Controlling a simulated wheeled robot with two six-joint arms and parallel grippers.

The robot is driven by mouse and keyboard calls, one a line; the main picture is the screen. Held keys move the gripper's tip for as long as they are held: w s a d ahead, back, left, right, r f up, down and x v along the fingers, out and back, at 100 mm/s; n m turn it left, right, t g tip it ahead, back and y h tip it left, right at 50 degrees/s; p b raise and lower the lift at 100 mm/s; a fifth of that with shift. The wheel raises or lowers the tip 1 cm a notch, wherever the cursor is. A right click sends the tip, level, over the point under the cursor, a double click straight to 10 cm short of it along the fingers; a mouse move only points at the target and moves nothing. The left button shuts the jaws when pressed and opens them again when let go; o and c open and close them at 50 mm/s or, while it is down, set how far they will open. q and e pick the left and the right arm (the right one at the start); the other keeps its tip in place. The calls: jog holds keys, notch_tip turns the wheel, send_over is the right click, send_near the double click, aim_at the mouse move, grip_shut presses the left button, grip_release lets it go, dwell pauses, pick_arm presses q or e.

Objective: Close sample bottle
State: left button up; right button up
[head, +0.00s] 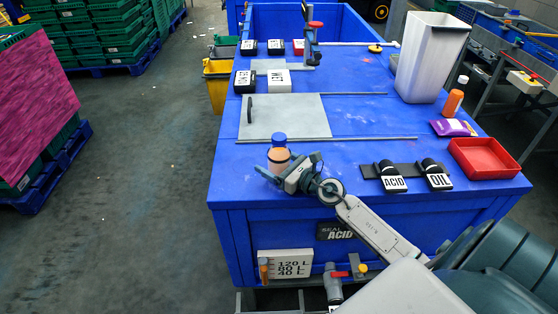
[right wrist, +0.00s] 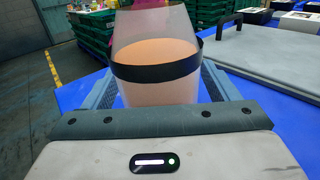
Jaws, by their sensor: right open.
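The sample bottle (head: 279,160) stands upright near the front left of the blue bench, beside the hinged grey plate. My right gripper (head: 276,171) is open, with a finger on each side of the bottle. My left gripper is not in view.
A grey plate with a handle (head: 300,117) lies behind the bottle.

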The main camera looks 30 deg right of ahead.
aim_at(275, 152)
jog(key=c, duration=1.1)
jog(key=shift+r, duration=0.1)
jog(key=shift+r+p, duration=0.4)
jog(key=shift+r, duration=0.15)
notch_tip(275, 152, up, 3)
jog(key=shift+f+p, duration=0.2)
jog(key=shift+p, duration=0.65)
jog(key=shift+s+a+r, duration=0.15)
jog(key=shift+s+r, duration=0.05)
jog(key=shift+s, duration=2.45)
jog(key=shift+s+a+r, duration=0.2)
jog(key=shift+s, duration=2.5)
jog(key=shift+s+a+r, duration=0.15)
jog(key=shift+s+r, duration=0.05)
jog(key=shift+s, duration=2.45)
